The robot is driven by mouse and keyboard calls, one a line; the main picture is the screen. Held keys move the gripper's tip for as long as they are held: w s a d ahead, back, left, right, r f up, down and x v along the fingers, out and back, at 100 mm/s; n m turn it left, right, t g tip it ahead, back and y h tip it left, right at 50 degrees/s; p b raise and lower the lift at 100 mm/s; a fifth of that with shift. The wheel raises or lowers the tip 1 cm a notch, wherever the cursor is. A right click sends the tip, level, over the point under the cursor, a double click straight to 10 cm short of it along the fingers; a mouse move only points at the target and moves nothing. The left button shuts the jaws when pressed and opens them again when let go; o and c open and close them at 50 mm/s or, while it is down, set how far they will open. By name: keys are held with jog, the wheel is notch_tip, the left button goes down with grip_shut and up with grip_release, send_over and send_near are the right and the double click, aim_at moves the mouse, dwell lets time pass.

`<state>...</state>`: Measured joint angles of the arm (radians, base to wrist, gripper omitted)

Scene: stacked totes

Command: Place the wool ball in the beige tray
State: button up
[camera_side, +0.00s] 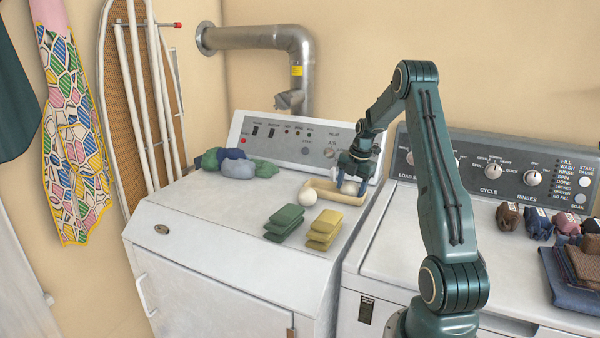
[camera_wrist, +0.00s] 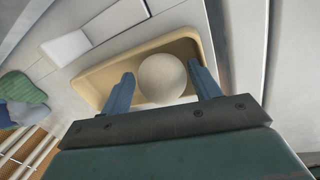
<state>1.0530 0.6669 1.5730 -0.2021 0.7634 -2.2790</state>
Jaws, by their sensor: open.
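The wool ball (camera_wrist: 162,78), round and off-white, sits inside the outline of the beige tray (camera_wrist: 96,88) in the wrist view. In the side view, the ball (camera_side: 350,188) shows low at the tray's far end, partly covered by my gripper (camera_side: 353,173). The tray (camera_side: 322,187) lies on the left machine's top, near its control panel. My gripper (camera_wrist: 162,80) is open, with one blue finger on each side of the ball. A small gap seems to show at the left finger; contact on the right is unclear.
A pale rounded object (camera_side: 308,197) lies just outside the tray. Green pouches (camera_side: 284,222) and yellow pouches (camera_side: 325,229) are stacked in front. A blue and green cloth pile (camera_side: 237,166) lies at the back left. The machine top's front left is clear.

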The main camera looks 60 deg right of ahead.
aim_at(356, 186)
notch_tip(356, 186, up, 12)
jog(key=s, duration=0.2)
jog(key=shift+s+a, duration=0.15)
jog(key=shift+a, duration=0.1)
dwell(0.7)
jog(key=w+a+r+m, duration=0.1)
jog(key=a+r+m, duration=0.15)
jog(key=a, duration=0.65)
jog(key=w+a+r+m+t, duration=0.15)
jog(key=a+r, duration=0.25)
jog(key=a, duration=0.4)
jog(key=w+a+r+m, duration=0.2)
jog(key=a+r+m, duration=0.1)
jog(key=a, duration=0.6)
jog(key=s+a+f+m+t, duration=0.2)
jog(key=s+a+m, duration=0.6)
jog(key=s+a, duration=0.6)
jog(key=a+f, duration=0.1)
jog(key=a, duration=0.3)
jog(key=shift+s+f+m, duration=0.2)
jog(key=shift+s+m, duration=0.1)
jog(key=shift+m, duration=0.1)
